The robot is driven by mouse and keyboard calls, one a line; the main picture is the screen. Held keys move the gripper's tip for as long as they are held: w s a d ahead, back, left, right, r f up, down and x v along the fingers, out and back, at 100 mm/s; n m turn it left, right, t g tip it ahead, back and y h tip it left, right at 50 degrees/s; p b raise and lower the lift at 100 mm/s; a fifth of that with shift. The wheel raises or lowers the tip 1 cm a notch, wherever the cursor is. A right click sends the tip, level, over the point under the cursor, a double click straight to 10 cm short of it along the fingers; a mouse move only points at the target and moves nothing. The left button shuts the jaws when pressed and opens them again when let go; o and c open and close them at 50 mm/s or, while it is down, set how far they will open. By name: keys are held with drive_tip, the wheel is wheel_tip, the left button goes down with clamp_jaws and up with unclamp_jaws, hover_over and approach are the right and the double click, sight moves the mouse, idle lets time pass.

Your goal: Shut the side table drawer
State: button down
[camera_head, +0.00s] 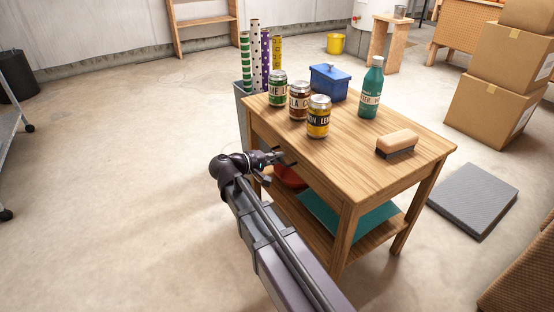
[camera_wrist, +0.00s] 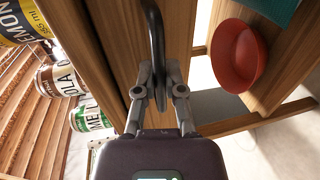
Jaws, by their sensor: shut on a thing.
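The wooden side table (camera_head: 405,150) stands in the middle of the head view, with its drawer side facing my arm. My gripper (camera_head: 279,159) is at that side, just below the tabletop. In the wrist view, my gripper (camera_wrist: 160,78) has its two fingers shut on the dark curved drawer handle (camera_wrist: 154,28). The wooden drawer front (camera_wrist: 125,45) shows behind the handle. In the head view the drawer is mostly hidden by the tabletop and my gripper, so I cannot tell how far out it stands.
Cans (camera_head: 318,118), a blue box (camera_head: 329,83), a green bottle (camera_head: 371,92) and a brush (camera_head: 396,144) stand on the tabletop. A red bowl (camera_wrist: 239,55) sits on the lower shelf. Patterned rolls stand in a bin (camera_head: 241,105) behind.

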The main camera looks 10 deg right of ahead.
drive_tip(key=c, duration=1)
unclamp_jaws()
drive_tip(key=shift+d, duration=0.1)
drive_tip(key=shift+c, duration=0.2)
drive_tip(key=o, duration=0.3)
drive_tip(key=shift+a, duration=0.2)
drive_tip(key=s+a+r+y+p, duration=0.1)
drive_tip(key=s+a+r+p, duration=0.15)
drive_tip(key=r+p, duration=0.3)
drive_tip(key=s+d+r+m+g+y+p, duration=0.1)
drive_tip(key=s+d+r+g+y+p, duration=0.2)
drive_tip(key=r+p, duration=0.65)
drive_tip(key=s+d+r+m+g+y+p, duration=0.15)
drive_tip(key=s+d+r+y+p, duration=0.35)
drive_tip(key=p, duration=1)
drive_tip(key=shift+s+d+r+m+g+y+p, duration=0.45)
drive_tip(key=shift+s+r+y+p, duration=0.55)
drive_tip(key=shift+r+p, duration=2.8)
drive_tip(key=shift+s+d+r+m+g+y+p, duration=0.25)
drive_tip(key=shift+s+d+r+m+y+p, duration=0.7)
drive_tip(key=shift+r+p, duration=2.85)
drive_tip(key=shift+s+d+r+n+g+y+p, duration=0.15)
drive_tip(key=shift+s+r+g+y+p, duration=0.35)
drive_tip(key=shift+s+r+p, duration=3)
